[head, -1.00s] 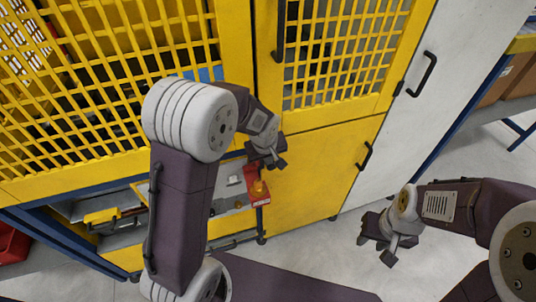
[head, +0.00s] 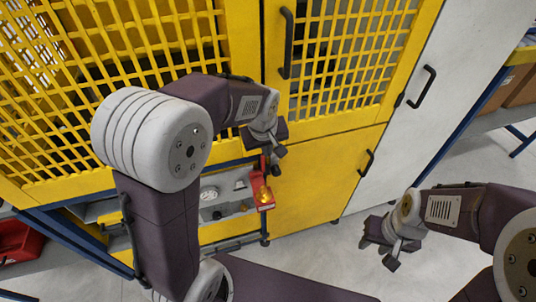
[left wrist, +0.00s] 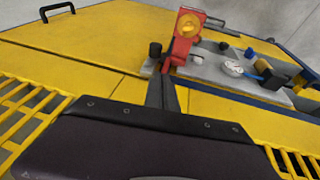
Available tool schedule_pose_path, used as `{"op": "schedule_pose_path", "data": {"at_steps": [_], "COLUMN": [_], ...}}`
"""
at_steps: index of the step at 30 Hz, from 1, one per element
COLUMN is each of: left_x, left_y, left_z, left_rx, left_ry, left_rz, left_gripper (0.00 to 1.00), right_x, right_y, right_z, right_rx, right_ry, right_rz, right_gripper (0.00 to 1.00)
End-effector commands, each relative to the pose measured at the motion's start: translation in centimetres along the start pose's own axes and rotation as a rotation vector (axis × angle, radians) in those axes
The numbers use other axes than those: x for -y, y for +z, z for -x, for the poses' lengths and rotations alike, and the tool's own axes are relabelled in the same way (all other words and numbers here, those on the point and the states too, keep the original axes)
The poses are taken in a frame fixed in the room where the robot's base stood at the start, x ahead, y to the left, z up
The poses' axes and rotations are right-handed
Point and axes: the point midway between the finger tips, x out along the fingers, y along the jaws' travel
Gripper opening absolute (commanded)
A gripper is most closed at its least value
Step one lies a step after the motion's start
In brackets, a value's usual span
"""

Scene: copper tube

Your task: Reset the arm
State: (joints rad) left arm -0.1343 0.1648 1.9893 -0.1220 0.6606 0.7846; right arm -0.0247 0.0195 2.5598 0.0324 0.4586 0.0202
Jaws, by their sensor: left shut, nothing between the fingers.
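My left gripper (head: 278,153) is in front of the yellow machine, just above and beside a red bracket with an amber lamp (head: 264,197). In the left wrist view its two fingers (left wrist: 162,92) are together, with nothing between them. The red bracket with its amber lamp also shows in that view (left wrist: 186,33), just beyond the fingertips. My right gripper (head: 388,252) hangs over the bare floor at the right; whether its fingers are open or shut is not clear.
The yellow machine has mesh doors with a black handle (head: 286,42). A grey control panel (head: 225,192) with knobs and a gauge juts out low beside the red bracket. A white cabinet door (head: 420,95) stands to the right. A red bin (head: 20,242) is at far left. The floor at right is clear.

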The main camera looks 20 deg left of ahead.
Motion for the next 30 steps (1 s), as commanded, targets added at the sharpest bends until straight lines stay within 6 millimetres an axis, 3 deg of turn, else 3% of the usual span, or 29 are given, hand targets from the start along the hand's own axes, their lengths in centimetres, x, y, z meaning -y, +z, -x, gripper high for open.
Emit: {"op": "schedule_pose_path", "data": {"at_steps": [17,20,23,24,27,30], "left_x": [0.0,1.1,4.8,6.5,10.1,11.8], "left_y": [0.0,-0.4,3.2,5.3,10.7,14.1], "left_z": [0.7,1.1,-0.1,-0.8,-2.1,-2.8], "left_rx": [0.001,-0.007,0.065,0.105,0.198,0.253], "left_ry": [0.0,-0.005,-0.053,-0.067,-0.075,-0.053], "left_rz": [0.001,0.028,0.045,0.006,-0.171,-0.374], "left_gripper": [0.0,0.0,0.0,0.0,0.0,0.0], "right_x": [0.0,0.0,0.0,0.0,0.0,0.0], "right_y": [0.0,0.0,0.0,0.0,0.0,0.0], "right_z": [0.1,0.1,0.1,0.1,0.1,0.1], "right_rx": [0.0,0.0,0.0,0.0,0.0,0.0], "right_ry": [0.0,0.0,0.0,0.0,0.0,0.0], "right_rz": [0.0,0.0,0.0,0.0,0.0,0.0], "right_gripper": [0.36,0.36,0.36,0.36,0.36,0.36]}}
